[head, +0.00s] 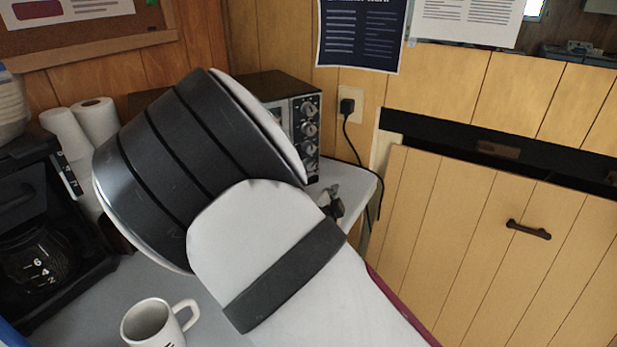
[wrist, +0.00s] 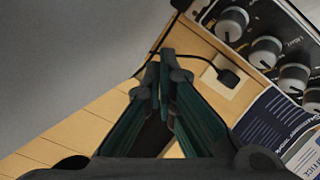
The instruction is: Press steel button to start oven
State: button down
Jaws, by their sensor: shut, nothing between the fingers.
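The oven (head: 305,105) is a dark box with a steel control panel, standing on the grey counter behind my arm. Its panel carries several round knobs in a column, and much of its front is hidden by my arm. In the wrist view the knob panel (wrist: 262,25) fills the upper right corner. I cannot make out the steel button in either view. My gripper (wrist: 166,68) is shut and empty, its fingertips left of the knobs and apart from them in the picture. In the head view only a small part of it (head: 333,204) shows past my arm.
A white mug (head: 150,322) stands on the counter (head: 95,290) at the front. A coffee maker (head: 45,225) and paper rolls (head: 97,120) are on the left. A black plug (head: 347,106) with a hanging cord sits in the wall outlet beside the oven.

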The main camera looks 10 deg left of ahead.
jog(key=shift+w+a+b, duration=0.2)
jog(key=shift+w+a, duration=0.8)
jog(key=shift+w, duration=0.2)
jog(key=shift+w+a+b, duration=0.2)
jog(key=shift+w+a, duration=0.8)
jog(key=shift+w, duration=0.15)
jog(key=shift+w+a, duration=0.1)
jog(key=shift+w, duration=0.05)
jog(key=shift+w+a, duration=0.15)
jog(key=shift+w+a, duration=0.3)
dwell(0.6)
jog(key=shift+s+d, duration=0.1)
jog(key=shift+s+d+b, duration=0.3)
jog(key=shift+s+d, duration=0.15)
jog(key=shift+s, duration=0.1)
jog(key=shift+d, duration=0.1)
jog(key=shift+s+d, duration=1.55)
jog(key=shift+s, duration=0.3)
